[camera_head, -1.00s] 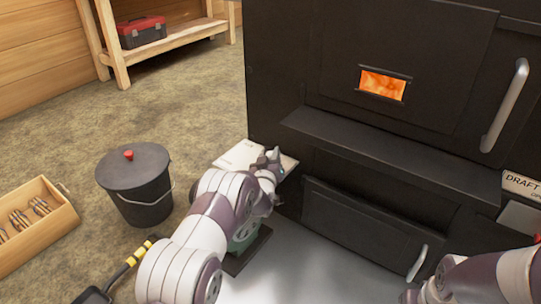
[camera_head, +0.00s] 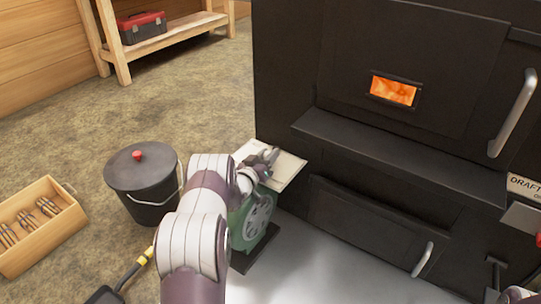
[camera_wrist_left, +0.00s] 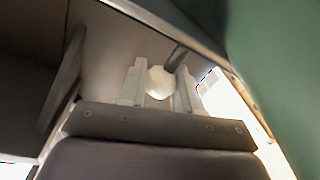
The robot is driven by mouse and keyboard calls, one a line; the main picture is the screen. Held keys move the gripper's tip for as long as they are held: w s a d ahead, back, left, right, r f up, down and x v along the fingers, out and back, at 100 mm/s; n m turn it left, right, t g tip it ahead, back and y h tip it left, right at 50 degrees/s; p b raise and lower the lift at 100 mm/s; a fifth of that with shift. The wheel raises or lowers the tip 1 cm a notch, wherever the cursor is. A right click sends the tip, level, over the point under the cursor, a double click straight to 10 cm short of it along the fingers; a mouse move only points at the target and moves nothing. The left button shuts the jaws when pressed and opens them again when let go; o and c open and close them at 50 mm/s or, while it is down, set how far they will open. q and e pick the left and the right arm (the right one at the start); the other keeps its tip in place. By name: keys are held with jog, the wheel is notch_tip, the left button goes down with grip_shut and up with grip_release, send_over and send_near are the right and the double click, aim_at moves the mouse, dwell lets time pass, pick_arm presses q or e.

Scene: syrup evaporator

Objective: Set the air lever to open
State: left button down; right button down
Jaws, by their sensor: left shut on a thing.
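The air lever shows only as a pale round knob (camera_wrist_left: 160,82) on a dark rod in the left wrist view. My left gripper (camera_head: 268,158) is shut on this knob, with one finger on each side. In the head view the gripper is above the green blower (camera_head: 255,217), by a white plate (camera_head: 286,172) whose print is too small to read. The lever is hidden there by my gripper and arm, so its setting cannot be told. Only a small part of my right arm shows at the bottom right corner; its jaws cannot be made out.
The black evaporator front (camera_head: 380,160) with its glowing window (camera_head: 394,90) and door handles stands close on the right. A lidded black bucket (camera_head: 140,170) and a wooden crate (camera_head: 72,228) stand on the floor at left. A DRAFT sign (camera_head: 524,187) is at the right edge.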

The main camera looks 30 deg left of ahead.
pick_arm(q)
jog(key=c, duration=0.8)
grip_release()
jog(key=shift+r, duration=0.4)
jog(key=shift+f, duration=0.2)
